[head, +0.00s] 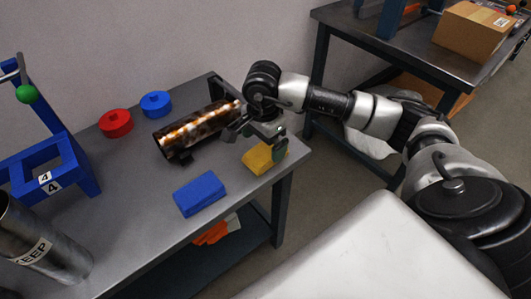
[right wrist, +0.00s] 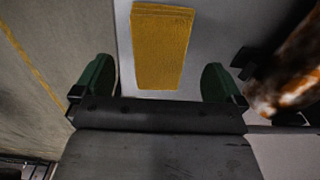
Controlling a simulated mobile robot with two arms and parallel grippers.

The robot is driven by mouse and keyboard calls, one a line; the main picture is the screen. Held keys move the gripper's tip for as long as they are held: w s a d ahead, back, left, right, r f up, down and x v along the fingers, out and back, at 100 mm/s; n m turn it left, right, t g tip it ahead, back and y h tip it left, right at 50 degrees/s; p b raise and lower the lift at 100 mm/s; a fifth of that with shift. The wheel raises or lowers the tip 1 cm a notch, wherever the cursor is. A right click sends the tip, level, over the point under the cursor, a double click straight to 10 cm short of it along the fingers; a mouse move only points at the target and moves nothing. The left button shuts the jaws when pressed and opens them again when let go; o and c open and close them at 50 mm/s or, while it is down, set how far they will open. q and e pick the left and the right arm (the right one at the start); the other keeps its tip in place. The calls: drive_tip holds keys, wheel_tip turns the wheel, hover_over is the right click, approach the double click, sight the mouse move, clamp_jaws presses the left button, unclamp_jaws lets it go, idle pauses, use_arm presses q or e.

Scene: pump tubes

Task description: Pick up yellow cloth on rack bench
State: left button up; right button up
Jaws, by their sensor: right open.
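The yellow cloth (head: 259,158) is a folded block lying near the right end of the grey rack bench (head: 130,215). It also shows in the right wrist view (right wrist: 161,46), just beyond and between the two green fingers. My right gripper (head: 268,136) is over the cloth and hides part of it in the head view. In the right wrist view the right gripper (right wrist: 158,82) is open, with its fingers wide apart and nothing between them. My left gripper is in neither view.
A rusty, shiny pump tube (head: 190,130) lies just left of the right gripper. A blue cloth (head: 200,193) lies nearer the front edge. Red (head: 115,122) and blue (head: 156,104) round parts, a blue stand (head: 75,165) and a metal cylinder (head: 50,250) occupy the left side.

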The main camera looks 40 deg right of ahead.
sight(263, 151)
wheel_tip(263, 151, down, 4)
drive_tip(key=shift+r, duration=0.2)
drive_tip(key=c, duration=1)
drive_tip(key=shift+r, duration=0.15)
drive_tip(key=r, duration=0.4)
drive_tip(key=shift+d+r, duration=0.2)
drive_tip(key=shift+d, duration=0.05)
drive_tip(key=d+r, duration=0.2)
drive_tip(key=d, duration=0.1)
drive_tip(key=d+r, duration=0.2)
drive_tip(key=d, duration=0.2)
drive_tip(key=d+r, duration=0.2)
drive_tip(key=d, duration=0.2)
drive_tip(key=shift+s+d+r, duration=0.1)
drive_tip(key=shift+r, duration=0.1)
